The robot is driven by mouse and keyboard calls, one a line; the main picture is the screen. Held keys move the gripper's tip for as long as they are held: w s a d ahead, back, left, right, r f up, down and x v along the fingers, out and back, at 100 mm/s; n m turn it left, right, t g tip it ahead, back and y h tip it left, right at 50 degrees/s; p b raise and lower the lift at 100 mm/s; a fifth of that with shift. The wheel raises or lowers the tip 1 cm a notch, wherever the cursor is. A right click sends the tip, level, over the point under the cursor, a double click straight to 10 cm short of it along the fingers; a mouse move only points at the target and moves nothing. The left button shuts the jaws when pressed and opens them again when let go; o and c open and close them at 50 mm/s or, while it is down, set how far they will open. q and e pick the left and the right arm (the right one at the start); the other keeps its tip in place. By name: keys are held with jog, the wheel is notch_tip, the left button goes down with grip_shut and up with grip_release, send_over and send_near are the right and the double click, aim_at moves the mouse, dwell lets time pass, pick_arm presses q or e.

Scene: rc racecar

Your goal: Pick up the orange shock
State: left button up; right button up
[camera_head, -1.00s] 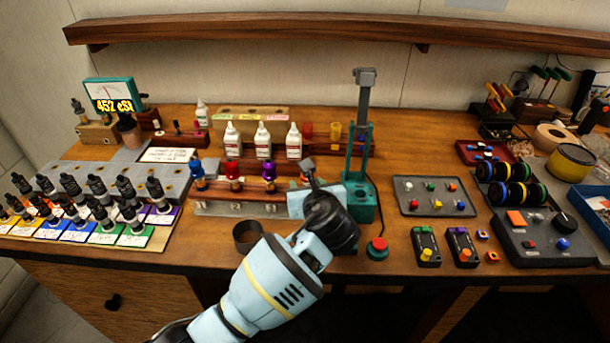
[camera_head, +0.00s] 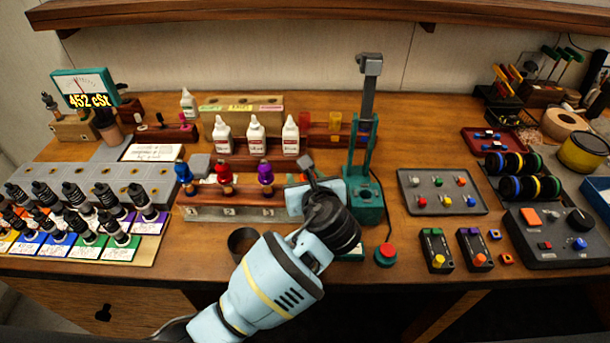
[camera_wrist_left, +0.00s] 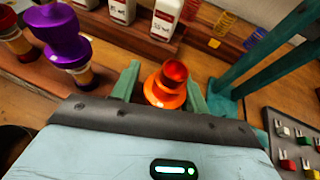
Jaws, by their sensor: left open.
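The orange shock (camera_wrist_left: 167,84) stands in the middle of the left wrist view. It is at the right end of the row of shocks. My left gripper (camera_wrist_left: 162,78) is open, with one green finger on each side of the shock. I cannot tell whether the fingers touch it. In the head view my left gripper (camera_head: 318,200) is over the right end of the shock rack (camera_head: 240,213) and mostly hides the orange shock. The purple shock (camera_head: 265,174) stands just left of the gripper, then the red shock (camera_head: 224,176) and the blue shock (camera_head: 184,174). My right gripper is not in view.
A green press stand (camera_head: 365,195) rises close to the gripper's right. White bottles (camera_head: 256,138) stand behind the rack. A dark cup (camera_head: 243,241) is in front, near my arm. A red button (camera_head: 386,254) and a grey tray (camera_head: 440,192) lie to the right.

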pick_arm(q)
jog(key=shift+s+d, duration=0.1)
jog(key=shift+s, duration=0.1)
jog(key=shift+s+r, duration=0.1)
jog(key=shift+c, duration=1.3)
grip_shut()
notch_tip(320, 180, up, 10)
jog(key=shift+r, duration=0.1)
notch_tip(320, 180, up, 8)
dwell(0.7)
jog(key=shift+f, duration=0.2)
